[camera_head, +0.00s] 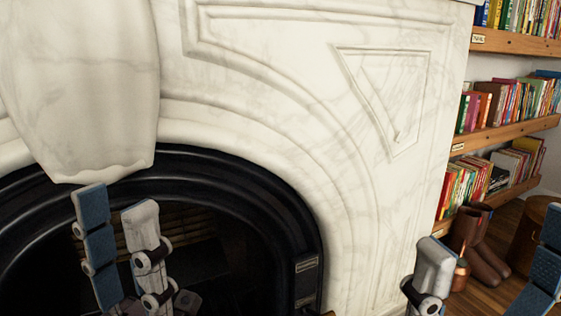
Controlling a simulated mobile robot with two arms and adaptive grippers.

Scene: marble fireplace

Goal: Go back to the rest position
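My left gripper (114,202) rises from the bottom left, in front of the dark fireplace opening. Its blue-padded finger and its grey finger stand apart with nothing between them, so it is open. My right gripper (495,232) is at the bottom right, partly cut off by the frame edges. Its grey finger and blue-padded finger are wide apart and hold nothing. Both grippers point upward. The rest of both arms is out of view.
A white marble fireplace (290,110) with a black arched metal surround (235,180) fills most of the view. Wooden bookshelves (510,135) stand at the right. Brown boots (465,230) and a round brown container (527,235) are on the wooden floor beyond my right gripper.

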